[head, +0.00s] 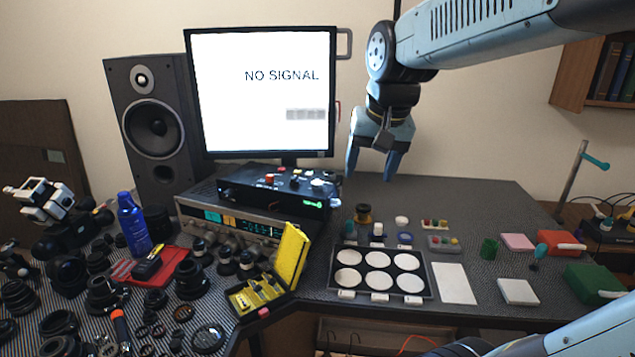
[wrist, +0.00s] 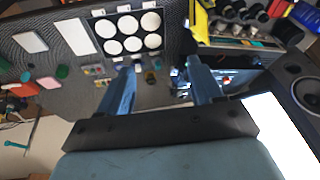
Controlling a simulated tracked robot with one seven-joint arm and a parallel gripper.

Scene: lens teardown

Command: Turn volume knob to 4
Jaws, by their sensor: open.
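A silver receiver (head: 232,222) with a lit teal and amber display sits on the bench below the monitor. The receiver's front also shows, inverted, at the upper right of the wrist view (wrist: 228,42). My gripper (head: 371,175) is open and empty, pointing down above the bench, to the right of the receiver and apart from it. Its two blue fingers also show in the wrist view (wrist: 161,66).
A black box (head: 275,190) with small controls and a green display sits on the receiver. A tall speaker (head: 153,120) and a monitor reading NO SIGNAL (head: 262,110) stand behind. An open yellow case (head: 290,258), lenses and a blue bottle (head: 132,222) crowd the front left. A disc tray (head: 340,293) lies right.

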